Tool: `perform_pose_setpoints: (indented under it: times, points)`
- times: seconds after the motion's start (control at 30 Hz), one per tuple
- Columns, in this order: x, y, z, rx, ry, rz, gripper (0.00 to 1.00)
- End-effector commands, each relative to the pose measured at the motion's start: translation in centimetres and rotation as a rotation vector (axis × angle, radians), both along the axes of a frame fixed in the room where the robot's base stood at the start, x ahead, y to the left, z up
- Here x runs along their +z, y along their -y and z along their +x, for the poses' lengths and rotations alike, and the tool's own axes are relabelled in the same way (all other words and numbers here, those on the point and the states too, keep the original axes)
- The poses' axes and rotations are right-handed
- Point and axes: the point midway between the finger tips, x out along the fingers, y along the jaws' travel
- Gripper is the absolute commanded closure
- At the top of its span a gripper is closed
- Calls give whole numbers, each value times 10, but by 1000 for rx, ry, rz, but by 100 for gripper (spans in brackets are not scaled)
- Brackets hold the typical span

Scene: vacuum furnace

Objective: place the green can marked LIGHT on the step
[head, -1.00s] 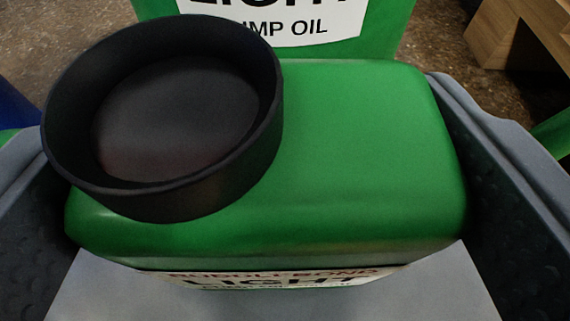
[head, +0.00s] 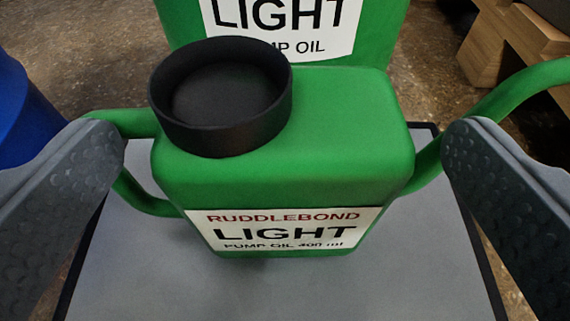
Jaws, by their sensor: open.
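The green can (head: 285,165) has a wide black round cap (head: 222,95) on its top left. Its front label reads RUDDLEBOND LIGHT PUMP OIL 400 ml. It stands upright on a flat grey surface with a dark edge, which looks like the step (head: 270,295). My gripper (head: 283,140) is open. Its two grey fingers are on the left and right of the can, with a clear gap between each finger and the can body. Green curved bars stick out from both sides of the can, and the left one passes partly behind my left finger.
A larger green container (head: 385,35), also labelled LIGHT PUMP OIL, stands just behind the can. A blue object (head: 25,115) is at the far left. A wooden pallet-like block (head: 505,45) is at the back right on the brown floor (head: 435,60).

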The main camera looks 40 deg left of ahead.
Motion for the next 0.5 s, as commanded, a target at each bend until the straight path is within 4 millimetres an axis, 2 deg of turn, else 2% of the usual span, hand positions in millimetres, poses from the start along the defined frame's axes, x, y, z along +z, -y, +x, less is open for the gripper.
perform_pose_setpoints:
  times: [0.1,0.3,0.5]
  points:
    - [11,15,-20,-4,-2,2,2]
    - [20,35,-48,-3,-3,2,2]
    - [25,46,-63,-2,-3,2,2]
